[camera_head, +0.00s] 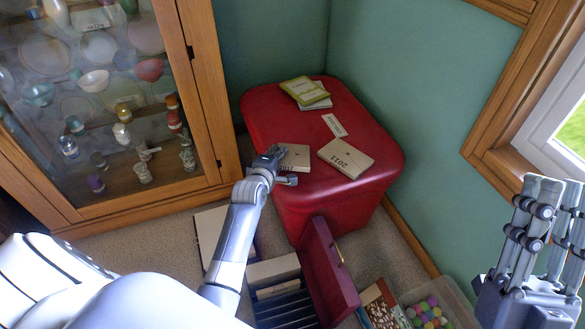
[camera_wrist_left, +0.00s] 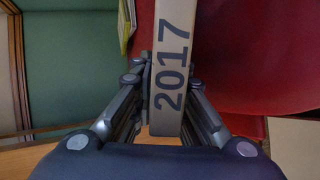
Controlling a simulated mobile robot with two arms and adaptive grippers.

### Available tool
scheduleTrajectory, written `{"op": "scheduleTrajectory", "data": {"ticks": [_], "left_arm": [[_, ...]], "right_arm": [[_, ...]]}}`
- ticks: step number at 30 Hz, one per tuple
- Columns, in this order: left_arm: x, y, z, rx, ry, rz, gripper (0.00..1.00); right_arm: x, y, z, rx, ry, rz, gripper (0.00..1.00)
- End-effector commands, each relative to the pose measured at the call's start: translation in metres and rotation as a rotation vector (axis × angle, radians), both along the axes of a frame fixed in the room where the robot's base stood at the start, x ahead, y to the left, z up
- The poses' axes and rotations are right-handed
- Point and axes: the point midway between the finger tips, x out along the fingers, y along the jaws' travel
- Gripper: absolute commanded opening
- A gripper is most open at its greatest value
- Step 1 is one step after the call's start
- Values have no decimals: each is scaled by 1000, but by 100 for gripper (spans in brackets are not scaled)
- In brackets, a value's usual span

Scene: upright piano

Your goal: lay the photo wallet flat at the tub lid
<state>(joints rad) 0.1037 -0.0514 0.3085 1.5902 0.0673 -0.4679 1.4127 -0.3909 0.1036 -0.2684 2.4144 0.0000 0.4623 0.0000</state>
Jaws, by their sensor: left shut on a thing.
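The photo wallet marked 2017 is a beige, flat block (camera_head: 296,157) at the near left edge of the red tub lid (camera_head: 365,115). My left gripper (camera_head: 280,168) is shut on its near edge. In the left wrist view the wallet's spine (camera_wrist_left: 172,70) shows between the fingers (camera_wrist_left: 166,95), with red lid surface beside it. The wallet looks about level with the lid; whether it touches cannot be told. A second beige wallet, marked 2011 (camera_head: 346,158), lies flat on the lid to its right. My right gripper (camera_head: 558,205) is open and empty at the right edge.
Green booklets (camera_head: 303,91) and a small white label (camera_head: 334,125) lie on the lid. A glass cabinet (camera_head: 100,100) stands left. On the floor are a dark red case (camera_head: 327,270), a slotted box (camera_head: 283,300) and a bin of coloured balls (camera_head: 428,312). The lid's right side is clear.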

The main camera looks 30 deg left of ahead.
Motion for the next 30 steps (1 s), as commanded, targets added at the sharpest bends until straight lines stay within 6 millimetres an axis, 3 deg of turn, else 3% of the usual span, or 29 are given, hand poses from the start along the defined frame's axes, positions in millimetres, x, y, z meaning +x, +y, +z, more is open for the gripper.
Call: {"op": "scheduleTrajectory", "data": {"ticks": [9,10,12,23,30], "left_arm": [[0,0,0,0,-2,0,0],[0,0,-1,-1,0,0,15],[0,0,-1,-1,0,0,26],[0,0,0,-1,0,0,26],[-6,-2,3,-1,0,-1,26]], "right_arm": [[-2,0,2,4,-12,1,26],[-2,0,2,4,-12,1,26],[-2,0,1,4,-12,1,26],[0,0,1,1,-2,0,26],[22,3,-16,-42,139,-8,26]]}}
